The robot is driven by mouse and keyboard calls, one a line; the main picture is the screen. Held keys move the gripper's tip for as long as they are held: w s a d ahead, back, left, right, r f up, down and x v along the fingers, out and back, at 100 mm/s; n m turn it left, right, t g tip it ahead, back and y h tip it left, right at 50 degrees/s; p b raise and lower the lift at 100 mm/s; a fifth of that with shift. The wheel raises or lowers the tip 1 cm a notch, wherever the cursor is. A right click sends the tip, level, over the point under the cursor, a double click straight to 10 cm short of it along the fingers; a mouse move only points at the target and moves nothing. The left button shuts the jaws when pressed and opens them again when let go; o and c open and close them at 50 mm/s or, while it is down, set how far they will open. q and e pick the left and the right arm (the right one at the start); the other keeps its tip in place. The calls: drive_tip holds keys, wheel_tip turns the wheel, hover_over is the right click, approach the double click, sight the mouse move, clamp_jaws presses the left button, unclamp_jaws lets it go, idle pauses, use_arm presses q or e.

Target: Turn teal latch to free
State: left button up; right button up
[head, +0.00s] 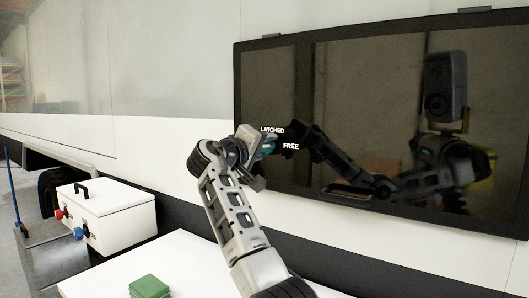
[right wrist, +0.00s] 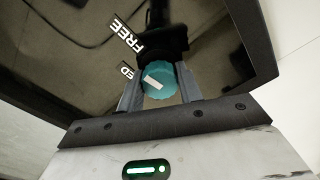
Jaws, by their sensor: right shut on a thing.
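The teal latch (right wrist: 173,84) is a round ribbed knob with a white bar on its face, on the dark glossy panel (head: 380,70). In the head view a bit of the latch (head: 267,147) shows beside my gripper. My right gripper (right wrist: 160,90) is shut on the latch, one finger on each side. The gripper (head: 258,152) hides much of it in the head view. White labels LATCHED (head: 272,130) and FREE (head: 291,146) are printed close to it. I cannot tell for sure which label the bar faces. My left gripper is not in view.
A white box (head: 120,215) with a black handle and red and blue knobs stands at the left. A green block (head: 149,287) lies on a white surface (head: 185,262) below my arm. The dark panel mirrors my body. A dark handle recess (head: 350,196) sits low on the panel.

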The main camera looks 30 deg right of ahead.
drive_tip(key=shift+f+m, duration=0.1)
drive_tip(key=shift+m, duration=0.7)
drive_tip(key=shift+b, duration=0.3)
drive_tip(key=o, duration=1)
drive_tip(key=shift+a, duration=0.1)
drive_tip(key=b+v, duration=0.3)
drive_tip(key=v, duration=1.2)
drive_tip(key=shift+s+a, duration=0.2)
drive_tip(key=shift+a, duration=0.15)
